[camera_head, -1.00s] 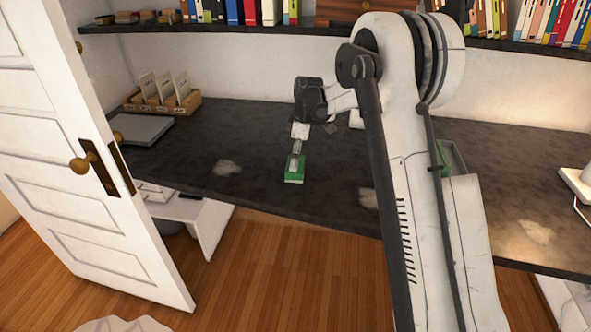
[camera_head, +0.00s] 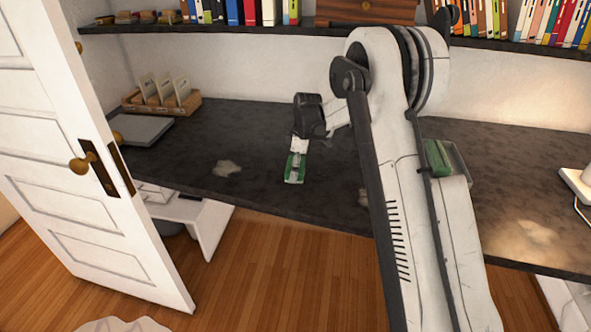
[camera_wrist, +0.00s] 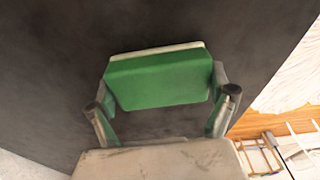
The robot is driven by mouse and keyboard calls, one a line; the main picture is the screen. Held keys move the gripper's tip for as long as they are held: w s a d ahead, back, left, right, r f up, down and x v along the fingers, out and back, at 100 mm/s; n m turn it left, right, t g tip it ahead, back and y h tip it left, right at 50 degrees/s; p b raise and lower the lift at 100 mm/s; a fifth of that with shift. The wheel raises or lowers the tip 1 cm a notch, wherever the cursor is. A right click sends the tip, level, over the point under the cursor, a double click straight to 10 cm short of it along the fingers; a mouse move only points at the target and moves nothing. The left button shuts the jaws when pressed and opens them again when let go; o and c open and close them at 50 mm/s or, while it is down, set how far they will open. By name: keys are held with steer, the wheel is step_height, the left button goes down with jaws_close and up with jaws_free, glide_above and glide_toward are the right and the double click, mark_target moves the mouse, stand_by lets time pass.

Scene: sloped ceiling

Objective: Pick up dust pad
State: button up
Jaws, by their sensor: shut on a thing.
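The dust pad is a green block with a pale edge. In the head view the dust pad (camera_head: 290,177) is on or just above the dark countertop (camera_head: 252,200), near its front edge. My gripper (camera_head: 296,163) is over it from above. In the wrist view the pad (camera_wrist: 158,80) lies between the two fingers of my gripper (camera_wrist: 162,100), one at each end of it. The fingers are shut on the pad. I cannot tell whether its underside touches the counter.
Pale dust patches lie on the counter, one to the left (camera_head: 227,168) and one at the right (camera_head: 538,232). A wooden card holder (camera_head: 162,100) and a grey flat panel (camera_head: 142,129) are at the back left. A white door (camera_head: 90,170) stands open at the left. A bookshelf (camera_head: 200,26) runs above.

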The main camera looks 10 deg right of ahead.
steer(key=shift+r, duration=0.1)
steer(key=shift+r, duration=0.5)
step_height(320, 180, up, 3)
steer(key=shift+f, duration=0.15)
steer(key=s+a+r, duration=0.6)
steer(key=a+r, duration=0.1)
steer(key=a, duration=0.3)
steer(key=shift+p, duration=0.3)
steer(key=shift+r, duration=0.1)
